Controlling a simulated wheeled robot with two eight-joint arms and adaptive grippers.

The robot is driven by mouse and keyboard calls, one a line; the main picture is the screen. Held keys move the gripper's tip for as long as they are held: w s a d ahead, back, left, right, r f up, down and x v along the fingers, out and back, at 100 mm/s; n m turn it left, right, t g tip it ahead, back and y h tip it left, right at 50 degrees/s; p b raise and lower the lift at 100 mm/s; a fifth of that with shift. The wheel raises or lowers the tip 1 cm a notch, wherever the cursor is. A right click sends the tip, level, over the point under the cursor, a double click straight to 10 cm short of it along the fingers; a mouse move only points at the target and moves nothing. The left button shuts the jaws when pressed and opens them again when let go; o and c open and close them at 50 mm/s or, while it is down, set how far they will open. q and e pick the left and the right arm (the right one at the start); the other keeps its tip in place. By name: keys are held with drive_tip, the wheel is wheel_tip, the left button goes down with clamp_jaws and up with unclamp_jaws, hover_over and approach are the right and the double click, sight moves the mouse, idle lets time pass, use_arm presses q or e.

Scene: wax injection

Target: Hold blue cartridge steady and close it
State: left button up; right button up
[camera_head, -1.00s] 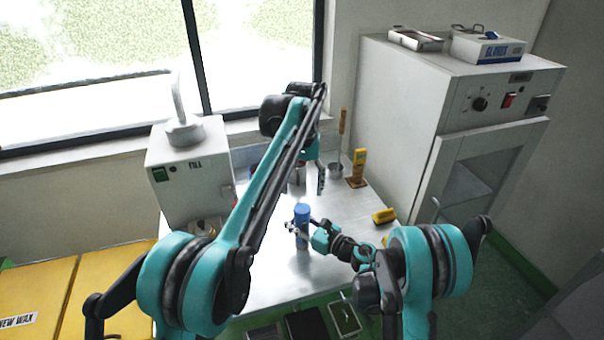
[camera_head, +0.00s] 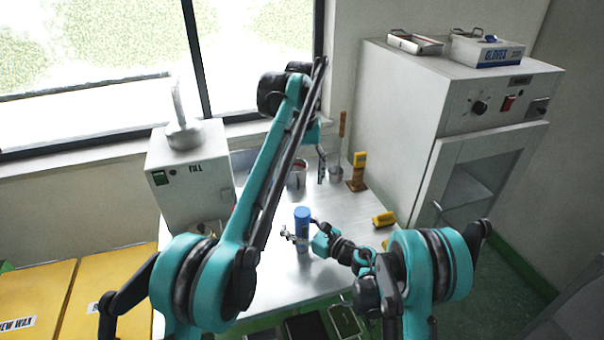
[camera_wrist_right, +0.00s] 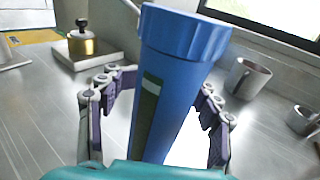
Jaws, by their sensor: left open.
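The blue cartridge (camera_head: 302,232) stands upright on the metal table, with a ridged blue cap on its top. It fills the middle of the right wrist view (camera_wrist_right: 170,105), where a dark window strip shows on its side. My right gripper (camera_head: 298,231) comes from the right with a finger on each side of the cartridge, close against its body. My left gripper (camera_head: 321,168) is open and empty, behind and above the cartridge, near the metal cups. Its fingers are small and seen edge-on.
A metal cup (camera_wrist_right: 247,78) stands to the right of the cartridge in the right wrist view. A brass weight (camera_wrist_right: 82,42) sits on a plate at left. A yellow-handled tool on a brown stand (camera_head: 357,184) and a yellow block (camera_head: 384,218) are at right. The FILL machine (camera_head: 190,175) stands at left.

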drive_tip(key=v, duration=1.2)
